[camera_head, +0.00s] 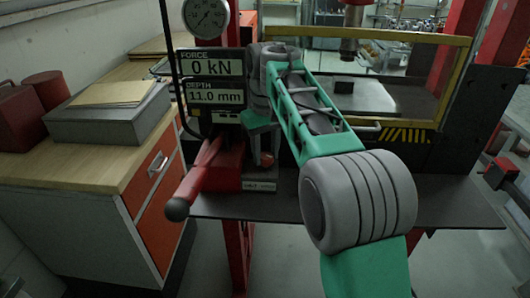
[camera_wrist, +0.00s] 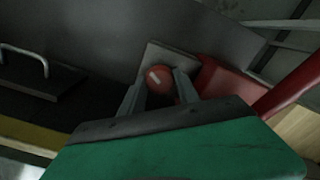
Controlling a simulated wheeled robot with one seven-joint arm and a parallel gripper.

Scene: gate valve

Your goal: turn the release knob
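The release knob (camera_wrist: 159,77) is a round orange-red knob with a short pale mark on its face, in front of a grey plate in the wrist view. My gripper (camera_wrist: 161,84) is open, with one grey finger on each side of the knob. Narrow gaps seem to show between the fingers and the knob; contact cannot be told. In the head view my gripper (camera_head: 265,148) points down beside the red pump body, above a small labelled plate (camera_head: 259,186). My arm and gripper largely hide the knob there.
A red lever (camera_head: 194,184) with a dark grip juts toward the front left. Displays (camera_head: 214,82) reading 0 kN and 11.0 mm and a round gauge (camera_head: 206,15) stand above. A yellow-framed guard (camera_head: 440,85) is right, a wooden-topped cabinet (camera_head: 95,165) left.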

